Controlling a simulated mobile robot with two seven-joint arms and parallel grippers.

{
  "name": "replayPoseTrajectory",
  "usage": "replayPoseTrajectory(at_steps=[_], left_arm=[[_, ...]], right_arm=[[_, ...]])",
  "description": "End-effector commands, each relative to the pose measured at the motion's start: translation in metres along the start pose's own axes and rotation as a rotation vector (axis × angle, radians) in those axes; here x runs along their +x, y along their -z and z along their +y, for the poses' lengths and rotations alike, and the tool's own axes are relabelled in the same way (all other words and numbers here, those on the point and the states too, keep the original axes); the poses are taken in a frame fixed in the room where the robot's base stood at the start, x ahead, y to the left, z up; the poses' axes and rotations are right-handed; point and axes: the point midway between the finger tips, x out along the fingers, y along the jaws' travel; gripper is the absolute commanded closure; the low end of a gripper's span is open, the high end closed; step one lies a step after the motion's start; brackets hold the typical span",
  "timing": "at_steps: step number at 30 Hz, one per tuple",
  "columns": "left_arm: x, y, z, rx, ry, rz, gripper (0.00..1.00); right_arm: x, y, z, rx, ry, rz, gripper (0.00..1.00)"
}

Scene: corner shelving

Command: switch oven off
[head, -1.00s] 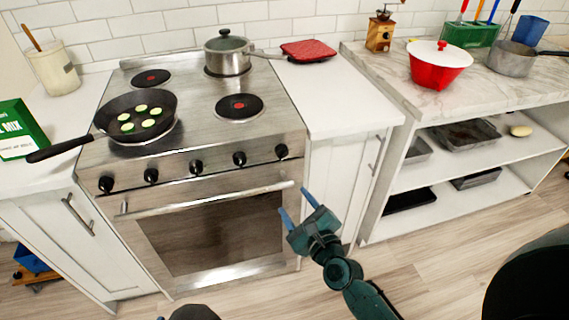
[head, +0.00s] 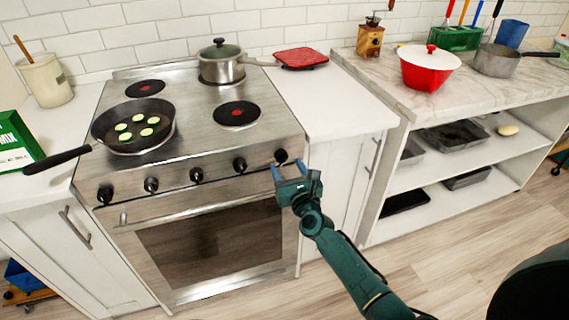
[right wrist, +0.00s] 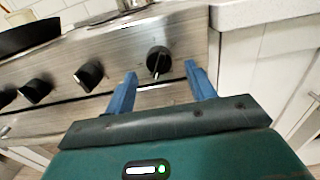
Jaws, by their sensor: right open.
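The steel oven (head: 215,245) is below a cooktop, with its door shut. Several black knobs line its front panel, including one at the left end (head: 105,193). The rightmost knob (head: 281,156) is just beyond my right gripper (head: 286,166), which is open and empty. In the right wrist view the rightmost knob (right wrist: 158,60) is ahead of the gap between the blue fingers (right wrist: 160,73), with a light line on its face. I cannot tell whether the fingers touch it. My left gripper is not in view.
A frying pan (head: 112,128) with green-edged slices sits on the front left burner, its handle pointing left. A lidded pot (head: 222,68) stands at the back right. A white cabinet (head: 340,180) adjoins the oven on the right. The floor in front is clear.

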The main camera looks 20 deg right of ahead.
Motion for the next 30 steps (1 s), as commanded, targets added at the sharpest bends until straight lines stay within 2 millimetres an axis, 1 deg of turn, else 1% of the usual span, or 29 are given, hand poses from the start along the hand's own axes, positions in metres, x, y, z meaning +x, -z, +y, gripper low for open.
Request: replayPoseTrajectory(at_steps=[1,6,10,17,30], left_arm=[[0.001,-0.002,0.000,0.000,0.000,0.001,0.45],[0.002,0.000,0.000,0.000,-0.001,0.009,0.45],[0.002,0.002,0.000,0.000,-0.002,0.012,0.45],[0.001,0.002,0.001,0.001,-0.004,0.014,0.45],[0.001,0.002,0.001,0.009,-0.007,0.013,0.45]], right_arm=[[0.009,0.000,0.000,-0.004,-0.001,-0.001,0.45],[0.025,0.000,0.000,-0.003,0.000,-0.001,0.45],[0.029,0.000,0.000,-0.002,0.000,0.000,0.45],[0.029,0.000,0.000,-0.002,0.000,0.000,0.45],[0.029,0.000,0.000,-0.002,0.000,0.001,0.80]])
